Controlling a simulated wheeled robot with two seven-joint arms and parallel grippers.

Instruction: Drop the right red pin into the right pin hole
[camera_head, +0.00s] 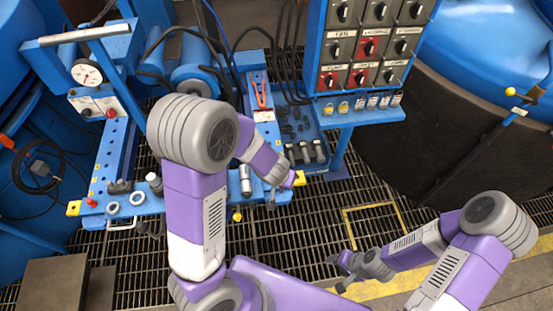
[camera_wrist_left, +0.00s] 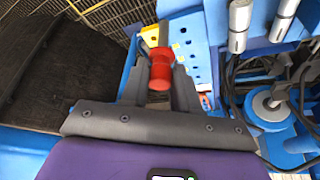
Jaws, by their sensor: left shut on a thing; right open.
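My left gripper (camera_wrist_left: 160,75) is shut on the right red pin (camera_wrist_left: 161,68), which sits between its two grey fingers in the left wrist view. Beyond the pin is a yellow block (camera_wrist_left: 150,33) at the end of a blue beam; I cannot tell whether they touch. In the head view the left gripper (camera_head: 271,203) is by the beam's right end, near its yellow block (camera_head: 300,178), and the pin is hidden. The right pin hole cannot be made out. My right gripper (camera_head: 352,270) is open and empty, low over the grating.
The blue beam (camera_head: 205,201) carries metal rings and cylinders. A small red piece (camera_head: 91,202) is at its left end. A switch panel (camera_head: 368,45) with a padlock shelf (camera_head: 360,113) stands at the back. Floor grating (camera_head: 330,205) is open right of the beam.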

